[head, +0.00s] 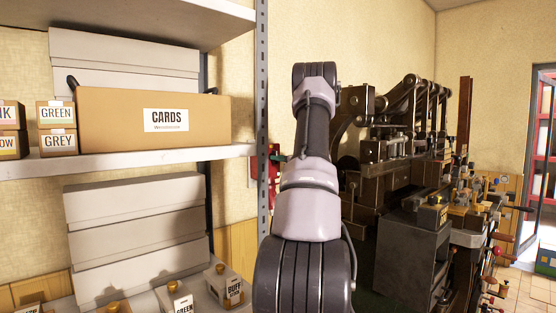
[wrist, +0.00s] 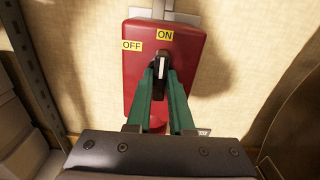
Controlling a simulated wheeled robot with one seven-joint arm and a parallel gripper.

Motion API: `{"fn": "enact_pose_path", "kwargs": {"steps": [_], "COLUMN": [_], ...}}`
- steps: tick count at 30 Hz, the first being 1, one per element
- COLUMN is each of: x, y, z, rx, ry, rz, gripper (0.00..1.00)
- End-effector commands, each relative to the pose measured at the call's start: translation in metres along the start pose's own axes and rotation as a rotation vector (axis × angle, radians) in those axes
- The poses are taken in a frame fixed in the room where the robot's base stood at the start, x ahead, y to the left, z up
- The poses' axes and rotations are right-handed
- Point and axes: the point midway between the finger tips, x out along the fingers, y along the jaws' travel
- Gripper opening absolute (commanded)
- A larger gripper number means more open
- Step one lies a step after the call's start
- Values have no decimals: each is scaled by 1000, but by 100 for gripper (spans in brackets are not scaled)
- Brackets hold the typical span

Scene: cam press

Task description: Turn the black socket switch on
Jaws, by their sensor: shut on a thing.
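The black switch knob (wrist: 160,66) sits on the front of a red socket box (wrist: 190,60) on the wall, in the wrist view. A white line on the knob points up, a little left of the ON label (wrist: 165,35). The OFF label (wrist: 132,45) is to its upper left. My gripper (wrist: 161,76) has its green fingers shut on the knob, one on each side. In the head view, a strip of the red box (head: 274,163) shows beside my arm. My arm hides the knob and my gripper there.
A metal shelf post (head: 262,120) stands just left of the box, with shelves holding a CARDS box (head: 110,120) and other cartons. A large dark press (head: 400,130) stands to the right. Bare wall lies around the red box in the wrist view.

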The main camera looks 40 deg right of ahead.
Motion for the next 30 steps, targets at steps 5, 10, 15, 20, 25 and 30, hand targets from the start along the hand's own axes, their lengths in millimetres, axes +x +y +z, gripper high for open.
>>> {"fn": "enact_pose_path", "kwargs": {"steps": [5, 10, 15, 20, 25, 30], "x": [-1, -1, -1, -1, -1, 0], "y": [0, 0, 0, 0, 0, 0], "z": [-2, -2, -2, -2, -2, -1], "rx": [43, 57, 59, 58, 57, 57], "ry": [4, 4, 4, 4, 3, 2], "rz": [-1, -1, -1, -1, -1, 0], "gripper": [0, 0, 0, 0, 50, 50]}}
